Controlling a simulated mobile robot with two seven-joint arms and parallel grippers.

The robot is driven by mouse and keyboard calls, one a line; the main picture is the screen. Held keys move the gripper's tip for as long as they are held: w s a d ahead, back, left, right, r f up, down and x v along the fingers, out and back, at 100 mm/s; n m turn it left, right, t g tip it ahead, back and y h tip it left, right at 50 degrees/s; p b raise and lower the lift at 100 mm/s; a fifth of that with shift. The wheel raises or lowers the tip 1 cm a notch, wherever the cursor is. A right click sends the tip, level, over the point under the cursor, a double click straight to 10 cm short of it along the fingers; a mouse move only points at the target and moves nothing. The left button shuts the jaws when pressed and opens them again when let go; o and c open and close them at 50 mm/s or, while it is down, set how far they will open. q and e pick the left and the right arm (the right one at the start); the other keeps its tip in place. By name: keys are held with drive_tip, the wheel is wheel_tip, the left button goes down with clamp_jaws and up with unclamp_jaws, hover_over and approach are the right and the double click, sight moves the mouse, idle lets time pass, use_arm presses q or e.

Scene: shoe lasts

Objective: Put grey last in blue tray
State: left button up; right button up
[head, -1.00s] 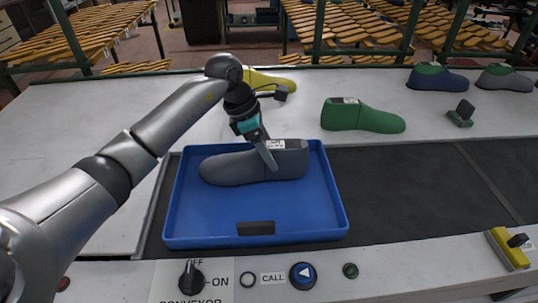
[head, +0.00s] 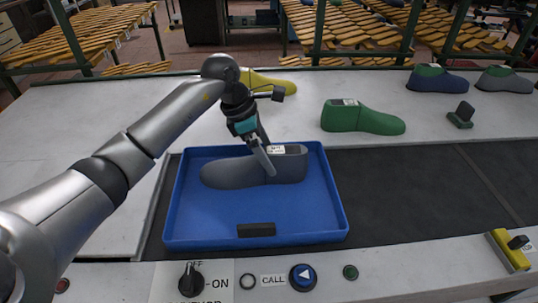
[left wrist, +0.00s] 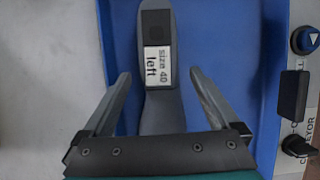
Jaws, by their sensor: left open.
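The grey last (head: 238,171) lies inside the blue tray (head: 200,226), along its back part, with its labelled heel end to the right. In the left wrist view the last (left wrist: 160,111) carries a label reading "size 40 left", and the blue tray (left wrist: 237,60) shows on both sides of it. My left gripper (head: 268,172) is over the last in the head view. In the left wrist view its fingers (left wrist: 163,85) are spread apart, one on each side of the last, with gaps between. My right gripper is in neither view.
A green last (head: 362,117) stands on the pale bench behind the dark conveyor (head: 420,180). A yellow last (head: 270,80) is partly hidden behind my left arm. Blue (head: 437,79) and grey-blue (head: 505,80) lasts stand back right. A control panel (head: 250,281) runs along the front.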

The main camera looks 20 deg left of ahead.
sight(249, 159)
use_arm(q)
drive_tip(key=v, duration=1)
drive_tip(key=shift+r+p, duration=0.25)
drive_tip(key=shift+p, duration=0.15)
